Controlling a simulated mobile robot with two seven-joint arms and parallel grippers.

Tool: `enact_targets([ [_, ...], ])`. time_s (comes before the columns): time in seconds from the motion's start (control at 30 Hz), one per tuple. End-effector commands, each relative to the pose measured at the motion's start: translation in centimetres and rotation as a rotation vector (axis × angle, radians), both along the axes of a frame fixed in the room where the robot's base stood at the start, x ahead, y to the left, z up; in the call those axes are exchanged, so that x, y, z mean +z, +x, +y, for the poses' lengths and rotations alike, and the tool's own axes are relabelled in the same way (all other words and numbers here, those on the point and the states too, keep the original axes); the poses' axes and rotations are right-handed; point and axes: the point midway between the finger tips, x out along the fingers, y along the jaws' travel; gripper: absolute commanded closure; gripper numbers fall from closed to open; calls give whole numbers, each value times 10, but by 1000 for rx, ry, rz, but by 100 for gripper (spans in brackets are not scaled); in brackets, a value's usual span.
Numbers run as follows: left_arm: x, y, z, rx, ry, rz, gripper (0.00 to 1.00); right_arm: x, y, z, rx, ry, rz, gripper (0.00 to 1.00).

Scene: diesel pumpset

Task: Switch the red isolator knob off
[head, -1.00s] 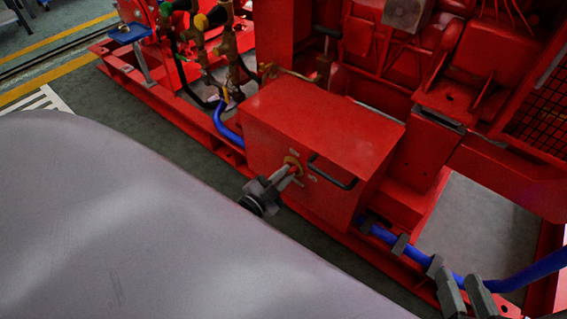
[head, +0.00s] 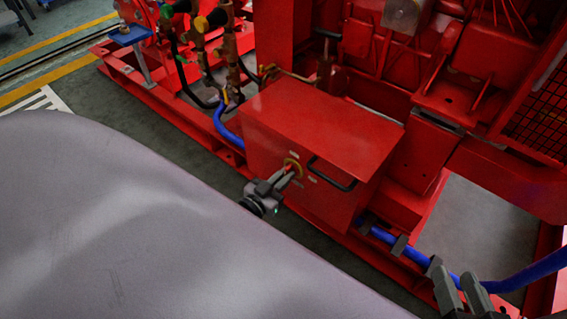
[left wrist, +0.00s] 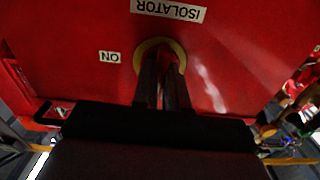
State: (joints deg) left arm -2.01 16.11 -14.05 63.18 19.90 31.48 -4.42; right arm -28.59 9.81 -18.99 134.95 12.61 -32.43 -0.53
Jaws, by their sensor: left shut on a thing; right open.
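The red isolator knob (head: 289,168) sits in a yellow ring on the front of a red box (head: 330,124). My left gripper (head: 287,172) is at the box front, its fingers shut on the knob. In the left wrist view, the fingers (left wrist: 163,85) reach into the yellow ring (left wrist: 160,48) and mostly hide the knob. An upside-down ISOLATOR label (left wrist: 168,11) and an ON label (left wrist: 109,57) show beside the ring. The knob's angle cannot be told. My right gripper (head: 462,299) is open at the bottom right of the head view, near a blue hose.
A black handle (head: 332,174) juts from the box front just right of the knob. A blue hose (head: 395,240) runs along the red base frame at lower right. Valves and hoses (head: 208,45) stand behind at left. Grey floor (head: 125,115) lies in front of the frame.

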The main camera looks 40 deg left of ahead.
Motion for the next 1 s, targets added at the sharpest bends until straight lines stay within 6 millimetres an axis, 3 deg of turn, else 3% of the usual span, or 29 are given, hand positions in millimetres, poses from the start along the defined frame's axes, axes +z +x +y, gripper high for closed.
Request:
enact_targets([
  [0.47, 2, 4, 0, 1, -13, -2, 100, -3, -2, -1, 2, -4, 6, 57],
  [0.5, 2, 4, 0, 1, -13, -2, 74, -3, -2, -1, 2, -3, 6, 57],
  [0.53, 3, 4, 0, 1, -12, -2, 65, -3, -2, -1, 2, -3, 7, 57],
  [0.57, 3, 4, 0, 1, -12, -2, 62, -3, -2, -1, 2, -3, 7, 57],
  [0.87, 2, 1, 0, 0, -11, 0, 62, -2, -3, -1, 1, -2, 8, 57],
  [1.0, 3, -14, 1, 0, -12, 3, 62, 3, -4, 2, 9, 15, 25, 57],
])
